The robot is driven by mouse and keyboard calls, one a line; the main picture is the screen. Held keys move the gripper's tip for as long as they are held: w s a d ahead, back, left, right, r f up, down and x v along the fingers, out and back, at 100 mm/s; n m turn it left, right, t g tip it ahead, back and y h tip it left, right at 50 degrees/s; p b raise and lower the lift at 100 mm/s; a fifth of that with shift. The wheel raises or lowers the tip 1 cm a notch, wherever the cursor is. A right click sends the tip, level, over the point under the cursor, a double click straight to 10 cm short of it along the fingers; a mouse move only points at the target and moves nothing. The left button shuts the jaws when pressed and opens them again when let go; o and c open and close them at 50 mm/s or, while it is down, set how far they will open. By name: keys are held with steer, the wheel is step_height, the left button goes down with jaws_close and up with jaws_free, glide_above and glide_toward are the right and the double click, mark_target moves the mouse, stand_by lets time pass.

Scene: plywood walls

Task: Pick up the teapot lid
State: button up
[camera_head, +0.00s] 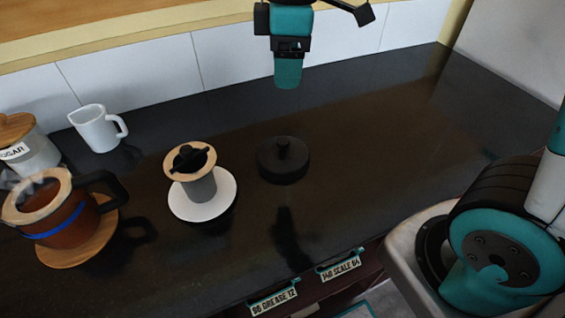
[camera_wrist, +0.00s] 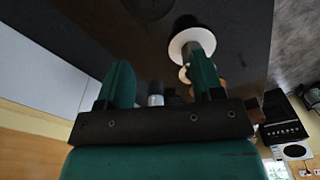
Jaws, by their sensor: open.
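The black round lid (camera_head: 283,160) with a small knob lies flat on the dark counter, near the middle of the head view. A dark round shape at the top edge of the wrist view (camera_wrist: 150,8) looks like this lid, partly cut off. My gripper (camera_head: 288,74) hangs above the back of the counter, behind the lid and apart from it. In the wrist view my gripper (camera_wrist: 161,82) shows two teal fingers spread wide with nothing between them. A brown pot (camera_head: 65,222) with a blue band and black handle stands at the left on a wooden coaster.
A grey cylinder (camera_head: 200,188) with a wooden top ring stands on a white saucer (camera_head: 222,203) left of the lid. A white mug (camera_head: 97,128) and sugar jar (camera_head: 33,150) stand farther left. The counter right of the lid is clear. Tiled wall runs behind.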

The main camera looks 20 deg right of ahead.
step_height(320, 180, down, 2)
steer(key=w+n, duration=0.1)
steer(key=w, duration=0.2)
glide_above(283, 140)
steer(key=shift+h, duration=0.3)
steer(key=f, duration=1.1)
steer(key=shift+w+f, duration=0.1)
steer(key=shift+w, duration=0.1)
steer(key=shift+s+f+p, duration=0.2)
steer(key=shift+f+p, duration=0.3)
steer(key=shift+f, duration=2.35)
steer(key=c, duration=1)
